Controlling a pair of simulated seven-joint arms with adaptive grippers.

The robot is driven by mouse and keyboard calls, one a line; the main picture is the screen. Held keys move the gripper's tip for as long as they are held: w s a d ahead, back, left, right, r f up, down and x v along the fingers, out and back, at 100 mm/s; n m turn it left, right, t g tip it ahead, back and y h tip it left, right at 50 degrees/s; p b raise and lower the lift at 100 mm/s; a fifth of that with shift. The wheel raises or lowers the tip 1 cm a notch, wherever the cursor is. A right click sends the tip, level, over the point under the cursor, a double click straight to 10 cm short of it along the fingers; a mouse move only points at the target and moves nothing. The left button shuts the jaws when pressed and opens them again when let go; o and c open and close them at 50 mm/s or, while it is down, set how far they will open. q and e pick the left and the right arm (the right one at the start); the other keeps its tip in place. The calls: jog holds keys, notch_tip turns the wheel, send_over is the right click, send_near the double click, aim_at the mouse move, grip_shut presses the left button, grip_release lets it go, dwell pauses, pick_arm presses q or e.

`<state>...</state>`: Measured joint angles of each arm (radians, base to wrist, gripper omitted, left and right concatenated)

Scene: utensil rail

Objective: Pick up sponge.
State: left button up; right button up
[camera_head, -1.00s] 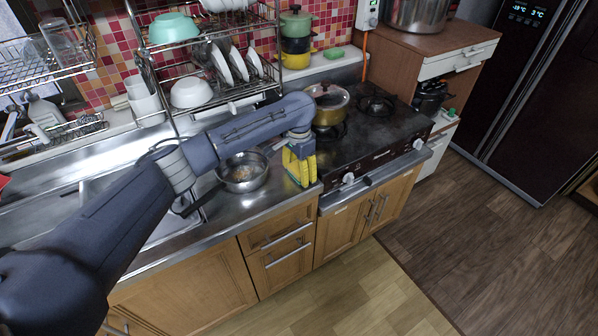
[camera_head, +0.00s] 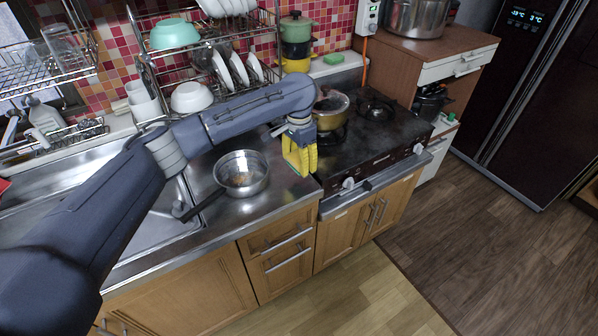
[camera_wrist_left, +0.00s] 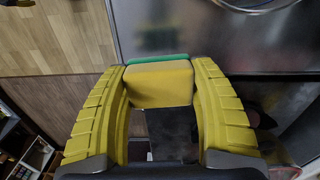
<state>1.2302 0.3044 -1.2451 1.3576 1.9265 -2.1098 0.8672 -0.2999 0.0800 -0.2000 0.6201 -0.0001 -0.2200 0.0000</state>
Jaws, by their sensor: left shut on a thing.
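The sponge (camera_wrist_left: 160,85) is yellow with a green layer. It shows in the left wrist view, between the two yellow ridged fingers of my left gripper (camera_wrist_left: 160,75), which are shut on it. In the head view my left gripper (camera_head: 300,155) points down above the steel counter's right end, beside the stove. The sponge cannot be made out clearly there behind the yellow fingers. My right gripper is in neither view.
A metal pan (camera_head: 241,173) stands on the counter just left of my gripper. The stove (camera_head: 365,150) with a lidded pot (camera_head: 331,110) is to the right. A dish rack (camera_head: 225,60) stands behind. A green block (camera_head: 333,58) lies on the back ledge.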

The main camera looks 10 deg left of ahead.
aim_at(299, 157)
pick_arm(q)
notch_tip(299, 157, up, 14)
dwell(0.4)
